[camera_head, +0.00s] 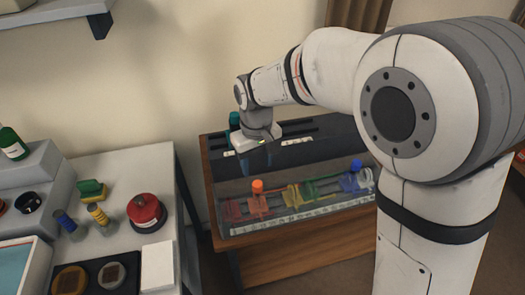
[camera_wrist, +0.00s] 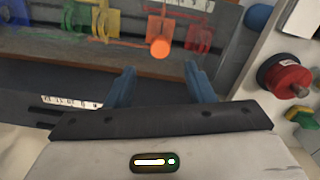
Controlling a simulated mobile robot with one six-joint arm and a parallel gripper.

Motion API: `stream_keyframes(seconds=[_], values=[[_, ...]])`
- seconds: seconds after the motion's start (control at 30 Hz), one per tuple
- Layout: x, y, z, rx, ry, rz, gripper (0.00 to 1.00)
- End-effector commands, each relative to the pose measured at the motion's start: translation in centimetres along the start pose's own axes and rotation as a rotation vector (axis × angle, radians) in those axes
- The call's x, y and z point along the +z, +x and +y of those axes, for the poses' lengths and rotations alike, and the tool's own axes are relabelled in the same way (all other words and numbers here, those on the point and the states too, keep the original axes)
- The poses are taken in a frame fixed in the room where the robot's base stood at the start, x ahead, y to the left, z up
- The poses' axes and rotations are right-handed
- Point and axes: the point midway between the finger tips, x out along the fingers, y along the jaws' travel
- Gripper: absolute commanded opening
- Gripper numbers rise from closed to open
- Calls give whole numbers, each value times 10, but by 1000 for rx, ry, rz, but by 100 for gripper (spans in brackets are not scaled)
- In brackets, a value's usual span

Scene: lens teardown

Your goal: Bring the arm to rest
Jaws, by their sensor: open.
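My gripper (camera_wrist: 160,82) is open in the wrist view, with its two blue-grey fingers apart and nothing between them. My arm reaches in from the right, bent and raised. On the bench a row of coloured parts runs along a clear case: a red one (camera_head: 231,210), an orange-knobbed one (camera_head: 257,186), a yellow one (camera_head: 292,196), a green one (camera_head: 310,188) and a blue one (camera_head: 356,182). The orange knob (camera_wrist: 159,48) lies beyond my fingertips.
A light worktable (camera_head: 110,165) stands at the left with a red round container (camera_head: 146,212), a green-and-yellow block (camera_head: 91,190), small cylinders, round discs (camera_head: 111,275) and a white box (camera_head: 157,267). A teal-capped thing (camera_head: 234,121) stands behind my gripper. A shelf (camera_head: 60,12) juts from the wall.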

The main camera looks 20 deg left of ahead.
Motion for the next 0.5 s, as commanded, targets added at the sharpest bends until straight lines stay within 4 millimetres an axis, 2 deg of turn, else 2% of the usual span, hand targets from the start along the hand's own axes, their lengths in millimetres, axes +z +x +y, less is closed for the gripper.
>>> stream_keyframes(seconds=[0.2,0.27,0.37,0.47,0.5], values=[[0,0,0,0,0,0,49],[6,-5,8,1,21,8,49],[28,-20,35,4,91,31,49],[67,-40,70,12,200,65,49],[86,-47,83,16,249,80,49]])
